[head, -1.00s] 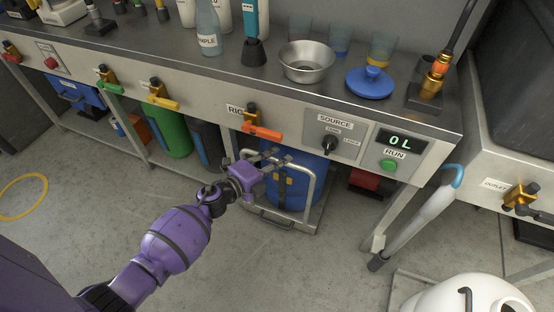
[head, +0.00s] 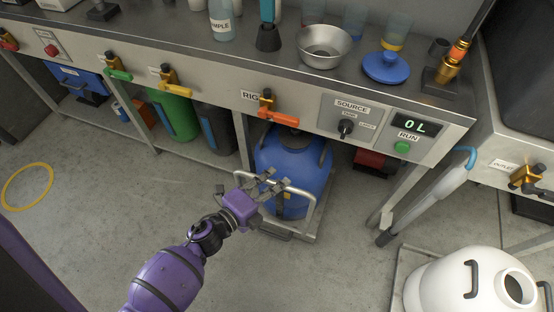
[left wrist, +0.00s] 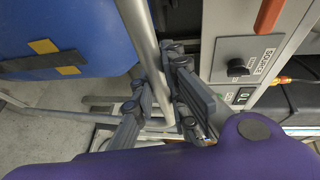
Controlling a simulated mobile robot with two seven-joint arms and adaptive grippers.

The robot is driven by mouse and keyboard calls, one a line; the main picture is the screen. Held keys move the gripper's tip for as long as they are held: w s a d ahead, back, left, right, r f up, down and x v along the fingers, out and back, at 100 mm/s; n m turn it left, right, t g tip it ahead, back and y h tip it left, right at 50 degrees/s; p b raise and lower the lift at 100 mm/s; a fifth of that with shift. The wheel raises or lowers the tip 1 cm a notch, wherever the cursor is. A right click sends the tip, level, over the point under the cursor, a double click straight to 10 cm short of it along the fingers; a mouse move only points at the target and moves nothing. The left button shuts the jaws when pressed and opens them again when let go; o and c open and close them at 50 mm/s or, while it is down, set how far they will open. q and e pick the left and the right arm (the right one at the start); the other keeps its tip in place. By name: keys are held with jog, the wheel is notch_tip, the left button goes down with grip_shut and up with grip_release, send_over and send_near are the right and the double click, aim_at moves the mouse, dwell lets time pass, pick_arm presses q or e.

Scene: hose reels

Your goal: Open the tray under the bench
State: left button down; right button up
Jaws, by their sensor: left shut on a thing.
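The tray (head: 313,236) is low under the bench and carries a blue drum (head: 293,165) with a dark cap. A pale metal rail (head: 303,193) rises from the tray in front of the drum. My left gripper (head: 266,186) is shut on the rail's upper bar. In the left wrist view, the rail (left wrist: 143,35) passes between the fingers of my left gripper (left wrist: 163,88), with the blue drum (left wrist: 60,35) beside it. The drum's front now stands out past the bench edge. My right gripper is not in view.
The bench front (head: 205,88) carries an orange-handled valve (head: 272,109) above the drum and a source panel (head: 347,118). A white tank (head: 460,283) stands at lower right. The floor in front is clear.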

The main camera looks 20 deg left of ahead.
pick_arm(q)
jog(key=s+a, duration=0.1)
jog(key=s, duration=2.3)
jog(key=shift+f, duration=0.1)
jog(key=c, duration=1.7)
grip_release()
jog(key=shift+c, duration=0.2)
jog(key=v, duration=1.2)
